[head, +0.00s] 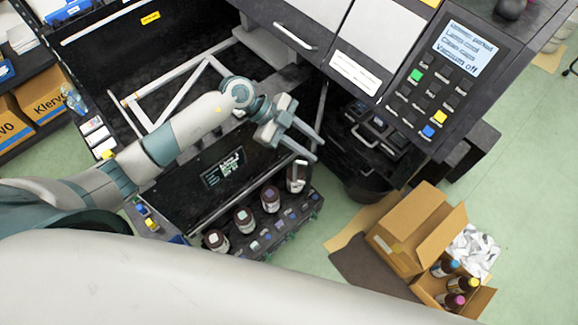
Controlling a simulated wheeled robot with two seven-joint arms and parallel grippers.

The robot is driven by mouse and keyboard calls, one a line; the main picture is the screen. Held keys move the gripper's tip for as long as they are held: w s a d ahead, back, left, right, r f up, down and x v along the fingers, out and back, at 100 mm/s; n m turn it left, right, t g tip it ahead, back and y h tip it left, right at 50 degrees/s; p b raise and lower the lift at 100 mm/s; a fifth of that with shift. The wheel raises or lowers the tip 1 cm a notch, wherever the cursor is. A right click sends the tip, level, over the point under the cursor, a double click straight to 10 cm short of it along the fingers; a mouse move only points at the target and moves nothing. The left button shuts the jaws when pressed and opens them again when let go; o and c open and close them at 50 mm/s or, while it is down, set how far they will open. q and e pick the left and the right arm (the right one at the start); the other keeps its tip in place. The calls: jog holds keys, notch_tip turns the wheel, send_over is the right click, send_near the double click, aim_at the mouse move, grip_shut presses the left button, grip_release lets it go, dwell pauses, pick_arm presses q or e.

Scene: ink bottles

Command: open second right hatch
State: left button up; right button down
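The black printer has a large front compartment (110,60) standing open, with pale frame bars inside. A closed dark panel with a silver handle (295,37) sits at the upper middle, left of the control panel (455,75). I cannot tell which panel is the second right hatch. My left gripper (319,149) is open and empty, its two fingers apart and pointing right. From this view it is over the right end of the open compartment, above the ink bottle row; its exact height is unclear. My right gripper is not in view.
Several dark ink bottles (270,199) stand in a row on the printer's lower front. A cardboard box (412,232) with bottles and white packing sits on the floor at right. More boxes (40,105) fill a shelf at left. Green floor (535,160) is clear at right.

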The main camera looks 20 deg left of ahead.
aim_at(295, 171)
pick_arm(q)
jog(key=w+a+f+n+y, duration=0.1)
jog(key=a+y, duration=0.4)
jog(key=a, duration=0.5)
notch_tip(295, 171, down, 2)
jog(key=shift+w+a+f+n+g, duration=0.15)
jog(key=shift+w+a+n+g, duration=0.25)
jog(key=shift+w, duration=0.15)
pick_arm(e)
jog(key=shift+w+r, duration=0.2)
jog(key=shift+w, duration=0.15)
pick_arm(q)
jog(key=shift+d, duration=0.1)
